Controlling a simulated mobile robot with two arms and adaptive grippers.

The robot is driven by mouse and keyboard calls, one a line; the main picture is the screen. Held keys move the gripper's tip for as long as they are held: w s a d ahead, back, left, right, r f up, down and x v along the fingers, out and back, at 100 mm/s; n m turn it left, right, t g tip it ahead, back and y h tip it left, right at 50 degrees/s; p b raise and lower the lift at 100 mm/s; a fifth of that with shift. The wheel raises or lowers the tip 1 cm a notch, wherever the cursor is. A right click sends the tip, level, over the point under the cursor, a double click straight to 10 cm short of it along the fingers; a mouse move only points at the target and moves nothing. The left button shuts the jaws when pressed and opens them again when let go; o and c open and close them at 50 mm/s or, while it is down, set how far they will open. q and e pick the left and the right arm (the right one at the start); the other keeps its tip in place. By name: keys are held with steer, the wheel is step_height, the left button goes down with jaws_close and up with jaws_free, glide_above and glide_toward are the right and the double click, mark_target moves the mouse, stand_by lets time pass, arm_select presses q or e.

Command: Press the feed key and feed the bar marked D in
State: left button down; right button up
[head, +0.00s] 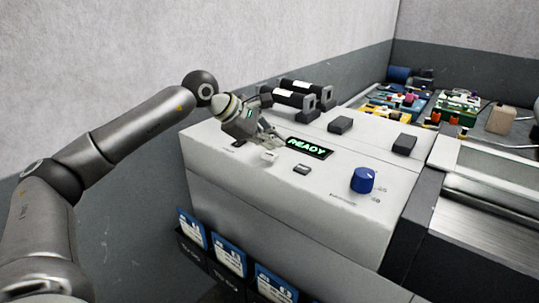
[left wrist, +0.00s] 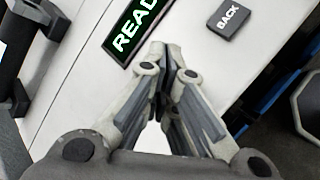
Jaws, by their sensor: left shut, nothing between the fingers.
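My left gripper (head: 268,141) is shut and empty, low over the white machine top beside the lit READY display (head: 307,147). A small pale key (head: 268,156) lies just in front of the fingertips; its label is not readable, and I cannot tell whether they touch it. A dark key (head: 302,169) sits to its right. In the left wrist view the shut fingers (left wrist: 166,50) point between the display (left wrist: 132,28) and a key labelled BACK (left wrist: 229,19). No D mark is readable. My right gripper is not in view.
A blue knob (head: 363,180) stands on the panel's right part. Blue-edged cards (head: 229,256) hang on the front. A metal-covered machine (head: 500,188) is at right, with cluttered parts (head: 405,100) behind.

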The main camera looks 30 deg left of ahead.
arm_select(q)
steer(key=shift+f+b, duration=0.45)
